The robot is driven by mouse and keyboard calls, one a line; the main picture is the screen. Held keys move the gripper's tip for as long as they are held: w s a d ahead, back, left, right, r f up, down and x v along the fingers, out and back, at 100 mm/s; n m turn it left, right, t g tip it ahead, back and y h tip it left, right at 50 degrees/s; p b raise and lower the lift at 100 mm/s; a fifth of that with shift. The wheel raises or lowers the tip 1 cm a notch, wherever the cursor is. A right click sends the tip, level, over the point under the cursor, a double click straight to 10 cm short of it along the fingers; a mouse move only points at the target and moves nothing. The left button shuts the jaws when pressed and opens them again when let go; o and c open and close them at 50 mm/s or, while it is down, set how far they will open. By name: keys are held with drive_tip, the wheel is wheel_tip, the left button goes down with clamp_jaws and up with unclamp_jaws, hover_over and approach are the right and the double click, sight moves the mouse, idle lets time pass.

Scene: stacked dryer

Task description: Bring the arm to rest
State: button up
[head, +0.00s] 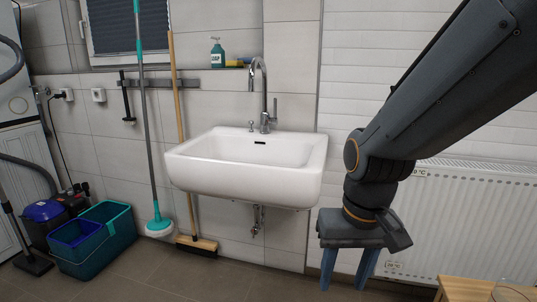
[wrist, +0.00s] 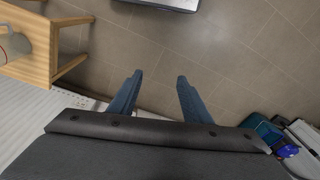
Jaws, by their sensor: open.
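My gripper (head: 345,284) hangs from my dark grey arm at the right of the head view and points down, in front of the radiator. Its two blue fingers are spread apart with nothing between them. In the wrist view my gripper (wrist: 158,77) is also open and empty, with the tiled floor (wrist: 215,45) beyond the fingertips.
A white sink (head: 245,180) is on the wall left of my gripper. A white radiator (head: 470,215) is behind my arm. A wooden table (head: 465,289) stands at the lower right. Teal buckets (head: 105,245), a mop (head: 157,225) and a broom (head: 198,246) stand at the left.

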drive_tip(key=s+n+g, duration=0.1)
drive_tip(key=s, duration=0.4)
drive_tip(key=d+r+m+p, duration=0.1)
drive_tip(key=d+r+p, duration=0.4)
drive_tip(key=p, duration=0.8)
wheel_tip(320, 180, up, 2)
drive_tip(key=shift+w+h, duration=0.15)
drive_tip(key=shift+h, duration=0.15)
drive_tip(key=shift+d, duration=0.1)
drive_tip(key=shift+c, duration=1.2)
drive_tip(key=shift+d, duration=0.15)
drive_tip(key=shift+c, duration=0.4)
